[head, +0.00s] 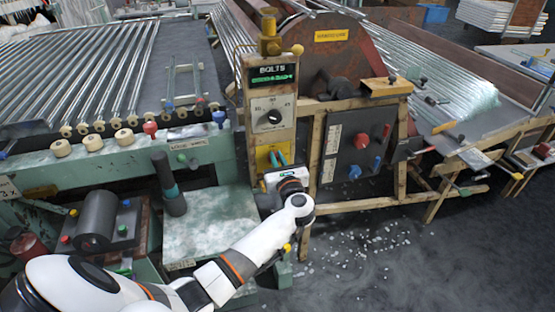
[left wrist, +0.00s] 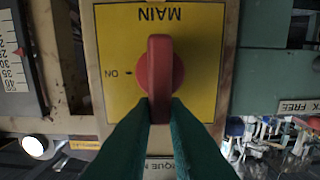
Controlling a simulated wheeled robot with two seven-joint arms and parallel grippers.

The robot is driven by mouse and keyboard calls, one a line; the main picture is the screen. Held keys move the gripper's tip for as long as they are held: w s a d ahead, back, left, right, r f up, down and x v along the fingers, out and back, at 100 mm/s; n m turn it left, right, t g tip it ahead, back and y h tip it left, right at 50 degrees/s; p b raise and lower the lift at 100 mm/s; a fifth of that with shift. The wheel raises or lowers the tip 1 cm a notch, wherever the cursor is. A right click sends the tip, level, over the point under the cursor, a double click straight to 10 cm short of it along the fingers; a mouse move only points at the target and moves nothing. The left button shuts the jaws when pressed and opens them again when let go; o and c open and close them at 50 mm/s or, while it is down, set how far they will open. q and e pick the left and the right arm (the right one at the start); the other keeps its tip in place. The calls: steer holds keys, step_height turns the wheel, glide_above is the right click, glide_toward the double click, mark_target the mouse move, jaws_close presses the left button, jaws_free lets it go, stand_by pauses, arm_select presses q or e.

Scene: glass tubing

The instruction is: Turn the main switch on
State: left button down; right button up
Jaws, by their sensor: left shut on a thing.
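The main switch (left wrist: 160,72) is a red rotary knob with an upright bar handle, on a yellow plate (left wrist: 205,60) that reads MAIN upside down in the left wrist view. The ON mark lies to the left of the knob there. The bar stands vertical, not in line with that mark. My left gripper (left wrist: 160,112) has its green fingers shut on the lower end of the bar. In the head view my left gripper (head: 279,158) reaches the yellow plate (head: 264,160) low on the control post; the knob is hidden there. My right gripper is out of view.
Above the plate sit a black dial (head: 273,117) and a green-lit display (head: 273,73). To the right is a dark box (head: 355,148) with red and blue knobs. A green bench (head: 210,225) stands left of the post. Glass shards (head: 350,250) litter the floor.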

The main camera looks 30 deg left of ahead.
arm_select(q)
steer(key=shift+d+m, duration=0.1)
steer(key=shift+m, duration=0.2)
steer(key=m+p, duration=0.1)
steer(key=m, duration=0.2)
steer(key=w+d+m+p, duration=0.1)
steer(key=m+p, duration=0.1)
steer(key=m, duration=0.1)
steer(key=f+m+p, duration=0.1)
steer(key=m, duration=0.3)
steer(key=shift+w+d, duration=0.15)
steer(key=shift+w, duration=0.15)
steer(key=m+p, duration=0.1)
steer(key=m, duration=0.1)
steer(key=f+m, duration=0.1)
steer(key=shift+w+d+m+p, duration=0.1)
steer(key=shift+w+m+p, duration=0.05)
steer(key=shift+m+p, duration=0.25)
steer(key=shift+f+m+p, duration=0.2)
steer(key=shift+m+p, duration=0.05)
steer(key=shift+m, duration=0.6)
steer(key=shift+f+m+p, duration=0.2)
steer(key=shift+m+p, duration=0.05)
steer(key=shift+m, duration=0.6)
steer(key=c, duration=1.4)
jaws_free()
steer(key=shift+c, duration=0.2)
